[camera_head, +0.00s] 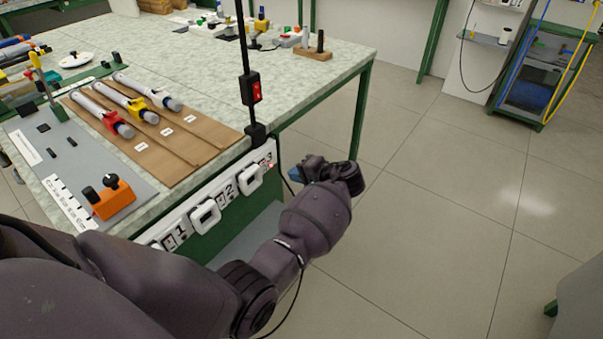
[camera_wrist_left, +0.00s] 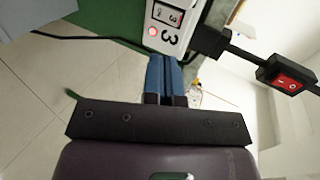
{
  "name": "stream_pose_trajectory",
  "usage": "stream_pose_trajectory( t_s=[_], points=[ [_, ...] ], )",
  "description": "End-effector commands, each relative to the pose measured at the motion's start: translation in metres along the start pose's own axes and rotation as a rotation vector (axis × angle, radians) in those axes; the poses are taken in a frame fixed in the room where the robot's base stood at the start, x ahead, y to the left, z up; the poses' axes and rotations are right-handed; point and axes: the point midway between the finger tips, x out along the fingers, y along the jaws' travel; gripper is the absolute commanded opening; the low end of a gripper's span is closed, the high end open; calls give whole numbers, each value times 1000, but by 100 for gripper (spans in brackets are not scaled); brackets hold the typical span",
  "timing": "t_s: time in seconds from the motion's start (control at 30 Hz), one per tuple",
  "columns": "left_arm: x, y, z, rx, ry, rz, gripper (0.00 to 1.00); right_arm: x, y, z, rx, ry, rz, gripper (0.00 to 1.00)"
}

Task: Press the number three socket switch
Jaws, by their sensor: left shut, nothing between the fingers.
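The white socket strip (camera_head: 188,216) runs along the table's edge, with the numbers 1, 2 and 3. Its number three section (camera_head: 267,161) is at the far right end. In the left wrist view, the number three switch (camera_wrist_left: 166,15) shows at the top, beside a lit red light (camera_wrist_left: 153,31) and a large printed 3. My left gripper (camera_head: 294,174) is shut and empty, just right of the strip's end in the head view. Its blue fingertips (camera_wrist_left: 164,58) point at that end in the wrist view. I cannot tell whether they touch it. My right gripper is not in view.
The tabletop holds brown boards (camera_head: 190,135) with rods and an orange block (camera_head: 113,198).

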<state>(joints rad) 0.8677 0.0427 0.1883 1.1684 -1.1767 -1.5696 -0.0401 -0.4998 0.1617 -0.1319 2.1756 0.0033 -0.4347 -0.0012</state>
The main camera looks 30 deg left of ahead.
Motion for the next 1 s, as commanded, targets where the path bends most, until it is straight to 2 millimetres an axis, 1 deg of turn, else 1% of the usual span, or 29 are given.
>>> stream_pose_trajectory(
  t_s=[0.03,0.17,0.33,0.4,0.6,0.7,1.0],
  points=[
    [12,4,1,5,-3,-1,0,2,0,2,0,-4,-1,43],
    [35,4,1,5,-3,-1,0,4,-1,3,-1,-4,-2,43],
    [64,4,1,4,-2,-1,0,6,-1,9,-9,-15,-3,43],
    [72,-4,0,1,-1,-2,0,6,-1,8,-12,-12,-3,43],
    [88,-17,0,-1,2,0,0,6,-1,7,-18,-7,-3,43],
    [92,-20,0,0,2,0,0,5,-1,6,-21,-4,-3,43],
    [93,-21,0,0,2,1,0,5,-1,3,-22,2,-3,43]
  ],
)
